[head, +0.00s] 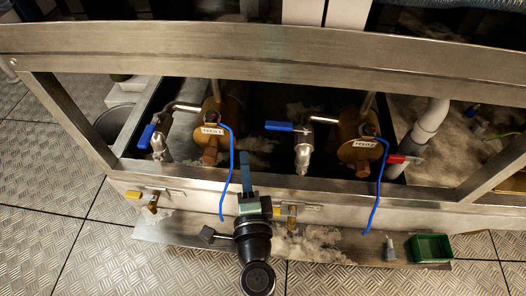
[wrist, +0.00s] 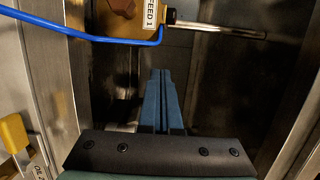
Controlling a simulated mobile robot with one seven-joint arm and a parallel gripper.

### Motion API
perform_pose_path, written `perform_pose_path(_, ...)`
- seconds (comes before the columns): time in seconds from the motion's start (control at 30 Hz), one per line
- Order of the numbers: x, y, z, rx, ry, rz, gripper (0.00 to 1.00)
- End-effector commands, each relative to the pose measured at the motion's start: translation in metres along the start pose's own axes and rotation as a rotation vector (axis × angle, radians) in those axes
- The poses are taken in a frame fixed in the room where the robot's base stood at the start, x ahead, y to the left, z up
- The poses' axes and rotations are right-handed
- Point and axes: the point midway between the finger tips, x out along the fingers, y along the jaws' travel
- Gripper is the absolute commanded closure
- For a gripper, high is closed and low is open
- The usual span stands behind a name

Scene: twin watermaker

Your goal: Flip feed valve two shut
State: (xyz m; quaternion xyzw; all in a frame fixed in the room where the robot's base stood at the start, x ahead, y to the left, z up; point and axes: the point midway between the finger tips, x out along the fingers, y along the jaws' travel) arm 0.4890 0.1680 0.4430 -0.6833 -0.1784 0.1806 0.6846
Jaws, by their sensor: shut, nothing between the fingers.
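The FEED 2 brass unit (head: 358,130) is at the right of the open bay in the head view. Beside it stands a metal valve (head: 303,155) with a blue lever (head: 287,127) pointing left, roughly level. My gripper (head: 244,154) is shut and empty, left of and below that lever and apart from it. In the wrist view the closed blue fingers (wrist: 161,72) point into the bay, below the FEED 1 brass unit (wrist: 124,18). The FEED 2 valve does not show in the wrist view.
A second blue lever (head: 147,136) is by the FEED 1 unit (head: 214,112). Blue cables (head: 231,170) hang over the front. A metal frame rail (head: 260,50) crosses above. A red handle (head: 403,158) is at the right; a green tray (head: 431,248) sits on the lower ledge.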

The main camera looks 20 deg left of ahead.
Motion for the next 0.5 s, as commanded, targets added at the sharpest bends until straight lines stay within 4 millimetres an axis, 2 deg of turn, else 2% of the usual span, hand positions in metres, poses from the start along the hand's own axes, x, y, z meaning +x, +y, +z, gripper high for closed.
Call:
perform_pose_path(0.03, -0.006, 0.001, 0.011, 0.002, -0.002, 0.002, 1.0)
perform_pose_path(0.2, -0.02, 0.001, 0.034, 0.0, -0.001, 0.001, 1.0)
perform_pose_path(0.5, -0.026, 0.0, 0.045, -0.001, 0.002, -0.001, 1.0)
